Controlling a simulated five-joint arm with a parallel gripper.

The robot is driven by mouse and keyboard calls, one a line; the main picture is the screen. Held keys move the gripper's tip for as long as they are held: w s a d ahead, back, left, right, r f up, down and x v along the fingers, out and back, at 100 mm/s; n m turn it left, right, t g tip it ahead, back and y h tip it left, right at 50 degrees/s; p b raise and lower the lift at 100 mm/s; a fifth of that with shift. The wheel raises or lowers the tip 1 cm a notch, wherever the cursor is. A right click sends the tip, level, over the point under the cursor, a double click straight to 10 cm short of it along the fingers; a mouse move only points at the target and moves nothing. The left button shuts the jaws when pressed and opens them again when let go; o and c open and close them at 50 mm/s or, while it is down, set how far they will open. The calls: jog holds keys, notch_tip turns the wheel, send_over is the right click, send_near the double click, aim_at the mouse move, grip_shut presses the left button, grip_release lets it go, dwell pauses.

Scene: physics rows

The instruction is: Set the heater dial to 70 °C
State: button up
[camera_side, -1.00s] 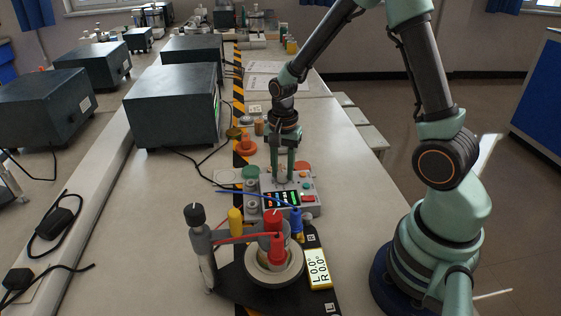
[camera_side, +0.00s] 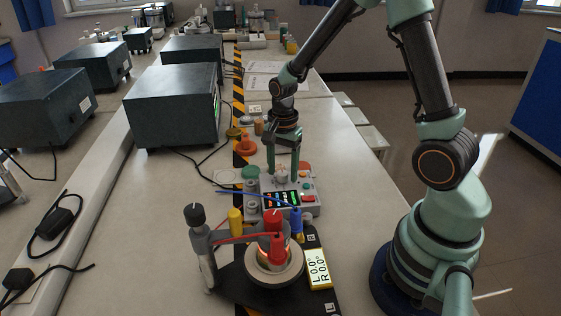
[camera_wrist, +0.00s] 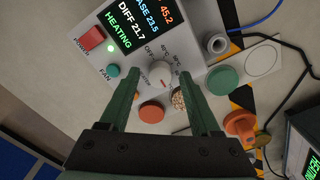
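The heater dial (camera_wrist: 160,74) is a pale round knob on the grey control box (camera_wrist: 196,36), with temperature marks around it. It also shows in the side view (camera_side: 281,172). A small reddish mark shows on the knob; which setting it points to is too small to tell. My gripper (camera_wrist: 159,64) is open, with one green finger on each side of the dial and a gap to it; it shows in the side view too (camera_side: 282,168). The display (camera_wrist: 137,28) reads HEATING in green, DIFF 21.7 and 45.2.
A red power switch (camera_wrist: 91,39) and a green fan button (camera_wrist: 113,71) sit left of the dial. An orange knob (camera_wrist: 151,112) and a green one (camera_wrist: 223,81) are close by. The apparatus with red and blue plugs (camera_side: 275,258) stands in front of the box, with wires.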

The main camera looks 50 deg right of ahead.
aim_at(283, 172)
jog(key=shift+r, duration=0.1)
notch_tip(283, 172, up, 12)
dwell(0.7)
jog(key=s+a+r+n+t, duration=0.5)
jog(key=s+a+r+n, duration=0.1)
jog(key=n, duration=1)
jog(key=s+r, duration=0.1)
jog(key=s, duration=0.1)
jog(key=shift+s+a+r+t, duration=0.3)
jog(key=shift+s, duration=0.1)
